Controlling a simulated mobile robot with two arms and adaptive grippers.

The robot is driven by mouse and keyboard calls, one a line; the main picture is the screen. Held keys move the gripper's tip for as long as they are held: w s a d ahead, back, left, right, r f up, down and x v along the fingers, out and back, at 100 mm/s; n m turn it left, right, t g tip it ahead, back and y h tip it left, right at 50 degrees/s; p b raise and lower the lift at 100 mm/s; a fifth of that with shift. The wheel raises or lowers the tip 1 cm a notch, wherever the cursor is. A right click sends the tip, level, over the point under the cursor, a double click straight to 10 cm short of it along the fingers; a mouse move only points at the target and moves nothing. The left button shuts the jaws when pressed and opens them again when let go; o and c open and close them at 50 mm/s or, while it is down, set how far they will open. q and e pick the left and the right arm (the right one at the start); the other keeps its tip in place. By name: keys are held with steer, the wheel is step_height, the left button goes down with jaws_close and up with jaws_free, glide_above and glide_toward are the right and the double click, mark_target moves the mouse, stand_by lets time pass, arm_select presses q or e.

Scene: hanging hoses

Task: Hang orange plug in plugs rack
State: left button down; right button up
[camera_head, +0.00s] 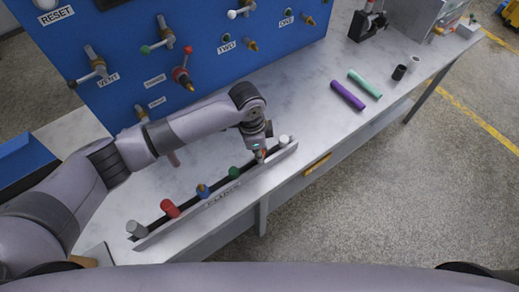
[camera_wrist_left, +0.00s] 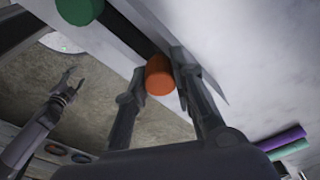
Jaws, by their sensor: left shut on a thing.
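The plugs rack (camera_head: 215,198) is a long pale strip with a dark slot, lying along the table's front edge. My left gripper (camera_head: 261,155) is over the rack, between the green plug (camera_head: 234,172) and the white plug (camera_head: 284,140). In the left wrist view, the left gripper (camera_wrist_left: 160,84) is shut on the orange plug (camera_wrist_left: 160,75), one finger on each side. The plug is in line with the dark slot; I cannot tell how deep it sits. My right gripper (camera_wrist_left: 70,84) shows at the left of that view, over the floor, fingers apart and empty.
Blue (camera_head: 203,191), red (camera_head: 170,208) and grey (camera_head: 136,229) plugs stand farther left in the rack. Purple (camera_head: 348,95) and mint (camera_head: 365,83) tubes lie to the right, with clear table between.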

arm_select(q)
steer(key=shift+f, duration=0.6)
steer(key=c, duration=1.3)
jaws_free()
steer(key=shift+r, duration=0.1)
steer(key=shift+r, duration=0.2)
step_height(320, 180, up, 11)
steer(key=a, duration=0.1)
steer(key=shift+a+r, duration=0.2)
steer(key=shift+a, duration=0.05)
